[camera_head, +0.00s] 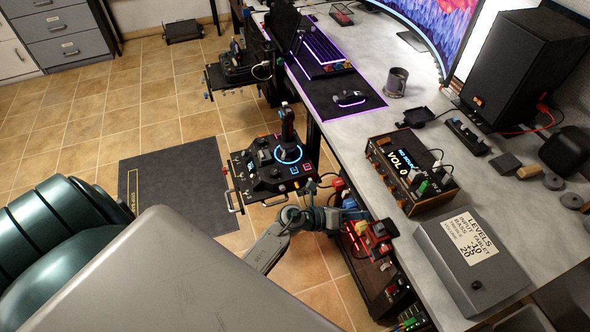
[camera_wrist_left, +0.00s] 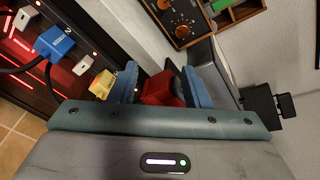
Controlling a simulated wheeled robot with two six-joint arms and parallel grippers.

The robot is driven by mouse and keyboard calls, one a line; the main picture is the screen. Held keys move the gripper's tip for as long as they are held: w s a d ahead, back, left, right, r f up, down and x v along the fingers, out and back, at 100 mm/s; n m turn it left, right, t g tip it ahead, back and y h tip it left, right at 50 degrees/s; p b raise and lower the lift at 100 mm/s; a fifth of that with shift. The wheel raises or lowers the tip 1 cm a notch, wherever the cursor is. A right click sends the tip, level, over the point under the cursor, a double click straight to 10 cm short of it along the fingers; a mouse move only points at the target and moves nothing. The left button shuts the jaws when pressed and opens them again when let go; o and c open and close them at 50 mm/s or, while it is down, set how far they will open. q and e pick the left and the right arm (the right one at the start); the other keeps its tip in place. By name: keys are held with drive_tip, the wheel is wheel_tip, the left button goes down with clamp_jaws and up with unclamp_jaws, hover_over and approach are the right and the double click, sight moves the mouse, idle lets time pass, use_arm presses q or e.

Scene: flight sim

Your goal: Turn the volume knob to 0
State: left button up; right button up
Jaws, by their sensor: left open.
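The wooden audio box (camera_head: 425,203) stands near the desk's front edge, and its display (camera_head: 403,160) reads "VOL 0". Several knobs (camera_head: 390,172) line its front face. My left gripper (camera_head: 361,213) is below and in front of the box, by the desk edge, apart from the knobs. In the left wrist view its blue fingers (camera_wrist_left: 160,84) are spread, with a red block visible between them; I cannot tell if they touch it.
A grey box with a "LEVELS" label (camera_head: 468,238) lies right of the audio box. A red device (camera_head: 372,238) and lit rack sit below the desk edge. A joystick panel (camera_head: 270,165) stands left of the gripper. A mug (camera_head: 396,82) and speaker (camera_head: 515,70) stand farther back.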

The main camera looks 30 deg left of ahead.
use_arm(q)
drive_tip(key=s+a+f+n+y, duration=0.2)
drive_tip(key=s+a+f+n, duration=0.2)
drive_tip(key=f+n, duration=0.3)
drive_tip(key=s+a+f+n+y, duration=0.3)
drive_tip(key=f+n, duration=0.3)
drive_tip(key=f, duration=0.3)
drive_tip(key=s+a+f+n+y, duration=0.3)
drive_tip(key=s+a+f+n, duration=0.1)
drive_tip(key=f+n, duration=0.3)
drive_tip(key=shift+s+a+f+n, duration=0.3)
drive_tip(key=shift+s+f, duration=0.5)
drive_tip(key=shift+f, duration=0.05)
drive_tip(key=s+a+f+n+g+y, duration=0.1)
drive_tip(key=s+a+f+n+g, duration=0.1)
drive_tip(key=s, duration=0.9)
drive_tip(key=s+a+f+n+g+y, duration=0.1)
drive_tip(key=s+a+f+n+g, duration=0.1)
drive_tip(key=s+f+n+g, duration=0.2)
drive_tip(key=s+a+f+n+g, duration=0.2)
drive_tip(key=s+f+n+g, duration=0.2)
drive_tip(key=s, duration=1.5)
wheel_tip(320, 180, down, 7)
drive_tip(key=n, duration=0.3)
drive_tip(key=shift+n+y, duration=0.3)
drive_tip(key=shift+y, duration=0.1)
drive_tip(key=shift+w+f, duration=0.1)
drive_tip(key=shift+d, duration=0.1)
